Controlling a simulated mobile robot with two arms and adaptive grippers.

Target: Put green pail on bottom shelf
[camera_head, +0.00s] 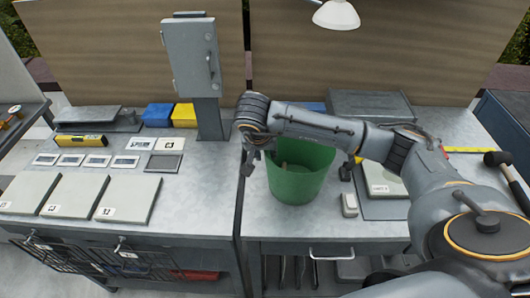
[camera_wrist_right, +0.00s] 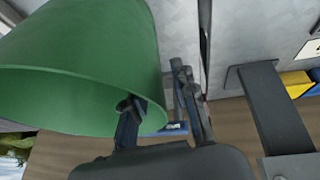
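The green pail (camera_head: 300,172) stands upright on the right workbench, close to its front edge. In the right wrist view the pail (camera_wrist_right: 85,55) fills the upper left with its mouth toward the camera. My right gripper (camera_head: 258,160) points down at the pail's left rim. In the wrist view the right gripper's fingers (camera_wrist_right: 162,112) are apart, one at the inside of the mouth and one outside the wall. I cannot tell whether they touch it. A low shelf space (camera_head: 330,272) with grey items shows partly under the right workbench. My left gripper is out of view.
A grey electrical box on a post (camera_head: 209,115) stands left of my gripper. Blue (camera_head: 157,115) and yellow bins (camera_head: 184,115) are behind. A small pale block (camera_head: 349,204) sits right of the pail. A hammer (camera_head: 505,170) lies far right. Wire racks (camera_head: 100,262) hang left.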

